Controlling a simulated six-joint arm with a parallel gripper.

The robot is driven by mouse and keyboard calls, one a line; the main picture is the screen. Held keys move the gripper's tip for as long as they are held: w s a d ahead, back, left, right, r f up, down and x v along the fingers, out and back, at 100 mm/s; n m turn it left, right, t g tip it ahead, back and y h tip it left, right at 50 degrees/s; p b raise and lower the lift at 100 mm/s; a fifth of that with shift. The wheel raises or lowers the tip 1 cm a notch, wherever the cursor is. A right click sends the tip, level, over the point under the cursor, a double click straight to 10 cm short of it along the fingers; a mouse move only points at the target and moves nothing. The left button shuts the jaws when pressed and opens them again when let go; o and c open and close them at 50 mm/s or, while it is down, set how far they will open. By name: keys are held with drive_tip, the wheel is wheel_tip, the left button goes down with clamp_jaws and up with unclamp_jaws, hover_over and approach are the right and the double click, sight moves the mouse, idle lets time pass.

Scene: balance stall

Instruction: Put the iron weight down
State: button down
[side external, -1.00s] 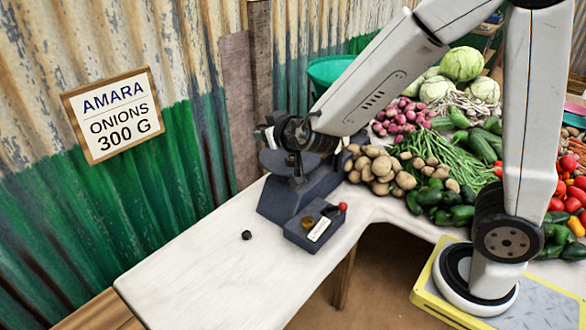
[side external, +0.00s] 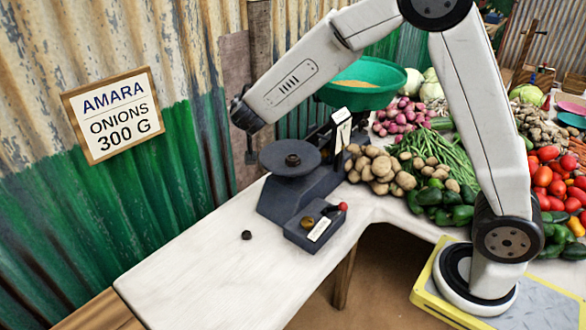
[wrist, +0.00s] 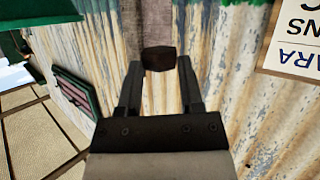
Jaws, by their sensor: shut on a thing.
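My gripper (side external: 250,155) is in the air left of the balance's round plate (side external: 272,163), in front of the wall. In the wrist view my gripper (wrist: 158,72) is shut on a dark iron weight (wrist: 159,57), held between its fingertips. In the side view the held weight is too small and dark to make out. Another dark weight (side external: 292,160) sits on the round plate. A small dark weight (side external: 247,235) stands on the white table (side external: 200,270).
The balance (side external: 290,198) carries a green pan (side external: 375,97) with yellowish contents. Its front block has a brass piece (side external: 307,222) and a red knob (side external: 342,207). Potatoes (side external: 375,165) lie right of it. The table's front left is largely clear. A sign (side external: 113,113) hangs on the wall.

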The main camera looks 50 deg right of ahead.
drive_tip(key=w+m, duration=0.1)
drive_tip(key=w+d+f+m+g+h, duration=0.1)
drive_tip(key=w+f+g+h, duration=0.1)
drive_tip(key=w, duration=0.1)
drive_tip(key=shift+d+m, duration=0.15)
drive_tip(key=shift+m, duration=0.25)
wheel_tip(320, 180, down, 16)
drive_tip(key=a+m+g+h, duration=0.1)
drive_tip(key=m+g+h, duration=0.2)
drive_tip(key=m+g, duration=0.5)
drive_tip(key=shift+g+h, duration=0.3)
drive_tip(key=shift+g, duration=0.3)
approach(285, 150)
drive_tip(key=d, duration=0.5)
drive_tip(key=shift+s+d+f, duration=0.1)
drive_tip(key=shift+s+d, duration=0.05)
drive_tip(key=shift+d, duration=0.05)
drive_tip(key=shift+d, duration=0.1)
drive_tip(key=d, duration=0.3)
drive_tip(key=shift+s+d, duration=0.1)
drive_tip(key=shift+d, duration=0.2)
drive_tip(key=shift+f, duration=0.5)
